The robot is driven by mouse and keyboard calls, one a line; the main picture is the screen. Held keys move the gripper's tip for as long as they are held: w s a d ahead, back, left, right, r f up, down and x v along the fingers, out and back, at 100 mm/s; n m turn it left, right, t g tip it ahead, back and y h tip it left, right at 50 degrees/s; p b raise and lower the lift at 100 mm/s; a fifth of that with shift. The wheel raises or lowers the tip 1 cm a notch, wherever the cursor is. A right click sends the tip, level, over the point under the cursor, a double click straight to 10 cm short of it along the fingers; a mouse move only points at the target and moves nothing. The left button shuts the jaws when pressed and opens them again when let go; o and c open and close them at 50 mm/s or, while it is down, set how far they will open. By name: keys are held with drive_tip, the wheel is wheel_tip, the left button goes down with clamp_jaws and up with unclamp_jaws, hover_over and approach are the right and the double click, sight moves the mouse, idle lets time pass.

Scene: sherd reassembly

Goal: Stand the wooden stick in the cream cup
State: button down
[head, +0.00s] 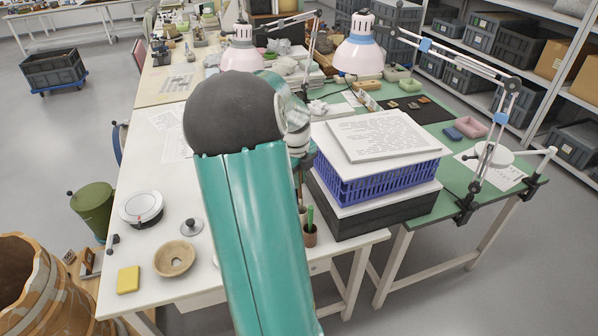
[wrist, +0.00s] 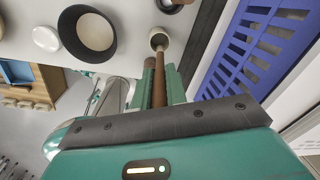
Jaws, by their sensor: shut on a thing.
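The wooden stick (wrist: 159,84) is a thin brown rod in the wrist view. My gripper (wrist: 158,88) is shut on it between two green fingers. In the head view my teal arm hides the gripper, the stick and most of the area around the cup.
A brown pot (head: 310,236) with a green item stands at the table's front edge. A blue-purple crate (head: 378,180) bearing a white slab stands close to the right. A tan ring-shaped bowl (head: 174,259) and a yellow block (head: 128,279) lie left on the white table.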

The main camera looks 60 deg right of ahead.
drive_tip(key=shift+d+f, duration=0.1)
drive_tip(key=shift+f, duration=4.15)
drive_tip(key=c, duration=1.3)
unclamp_jaws()
drive_tip(key=shift+c, duration=0.2)
drive_tip(key=r, duration=0.9)
drive_tip(key=a+r, duration=0.1)
drive_tip(key=r, duration=0.3)
drive_tip(key=shift+w+r, duration=0.1)
drive_tip(key=shift+r, duration=0.3)
